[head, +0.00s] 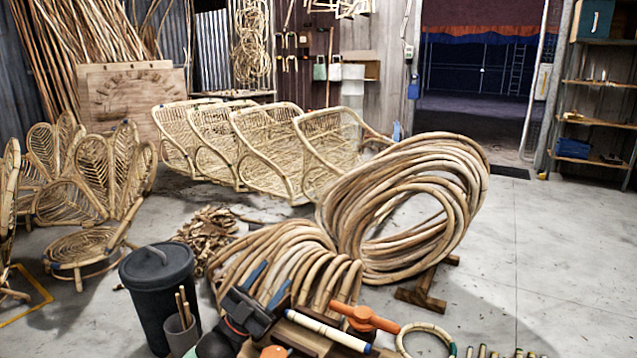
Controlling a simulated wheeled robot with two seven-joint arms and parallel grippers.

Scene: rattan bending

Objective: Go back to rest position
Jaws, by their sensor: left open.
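My left gripper (269,284) shows at the bottom of the head view, left of centre. Its dark body has two blue-tipped fingers pointing up and to the right. The fingers are apart, and I see nothing held between them. Behind them in the picture lie bent rattan poles (285,250); I cannot tell whether they touch. My right gripper is not in view.
Close by on the right are a white and blue rod (328,331), an orange tool (365,318) and a rattan ring (425,328). A black bin (158,290) stands left. Large rattan coils (455,180) stand ahead. Grey floor (560,250) is clear at right.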

